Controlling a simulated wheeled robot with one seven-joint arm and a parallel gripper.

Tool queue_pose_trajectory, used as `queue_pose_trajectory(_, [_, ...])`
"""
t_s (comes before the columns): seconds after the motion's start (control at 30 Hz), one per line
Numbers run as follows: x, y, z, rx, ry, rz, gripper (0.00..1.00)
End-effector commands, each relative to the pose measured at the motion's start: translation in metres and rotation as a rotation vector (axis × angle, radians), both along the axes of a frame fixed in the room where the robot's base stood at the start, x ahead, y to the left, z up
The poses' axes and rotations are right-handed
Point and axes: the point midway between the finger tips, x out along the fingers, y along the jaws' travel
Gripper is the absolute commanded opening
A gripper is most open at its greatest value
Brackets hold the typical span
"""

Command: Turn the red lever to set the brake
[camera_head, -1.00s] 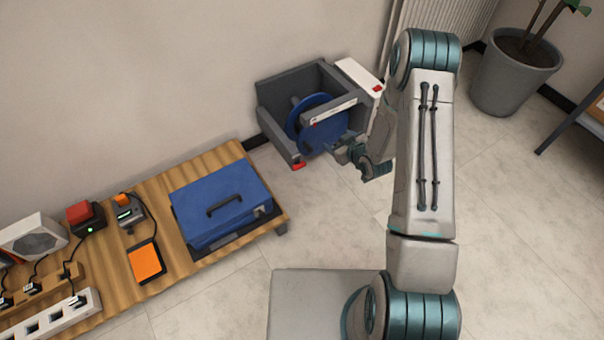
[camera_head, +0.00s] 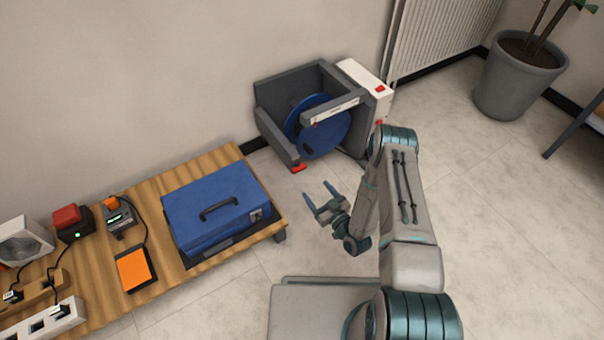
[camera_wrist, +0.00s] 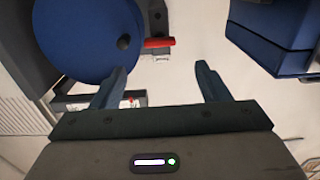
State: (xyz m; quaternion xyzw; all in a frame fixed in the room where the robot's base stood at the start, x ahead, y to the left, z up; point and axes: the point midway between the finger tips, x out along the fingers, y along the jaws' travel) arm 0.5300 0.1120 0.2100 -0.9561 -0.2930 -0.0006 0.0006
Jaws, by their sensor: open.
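The red lever (camera_head: 298,168) is at the low front corner of a grey stand (camera_head: 275,130) that holds a blue reel (camera_head: 322,128). In the wrist view the red lever (camera_wrist: 158,42) lies roughly sideways near the blue reel (camera_wrist: 75,35), with a small pale label beside it. My gripper (camera_head: 317,190) is open and empty, in front of the stand and apart from the lever. In the wrist view the lever shows beyond and between the spread fingertips (camera_wrist: 162,70).
A blue case (camera_head: 225,200) sits on a wooden bench (camera_head: 180,265) at left; its corner shows in the wrist view (camera_wrist: 275,35). A white box (camera_head: 365,85) with a red button adjoins the stand. A plant pot (camera_head: 515,80) stands at back right. Floor around the gripper is clear.

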Motion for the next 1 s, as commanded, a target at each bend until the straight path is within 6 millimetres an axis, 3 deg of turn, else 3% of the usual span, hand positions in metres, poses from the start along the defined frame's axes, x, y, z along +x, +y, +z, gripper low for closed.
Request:
queue_pose_trajectory(0.2, [0.041,0.028,-0.003,0.0,-0.005,0.002,0.69])
queue_pose_trajectory(0.43, [0.075,0.05,-0.002,-0.001,-0.003,0.0,0.69])
queue_pose_trajectory(0.63, [0.088,0.059,-0.001,-0.001,0.0,0.0,0.69])
queue_pose_trajectory(0.93, [0.089,0.06,0.0,-0.001,0.0,-0.001,0.69])
queue_pose_trajectory(1.0, [0.089,0.06,0.0,-0.001,0.0,-0.001,0.52])
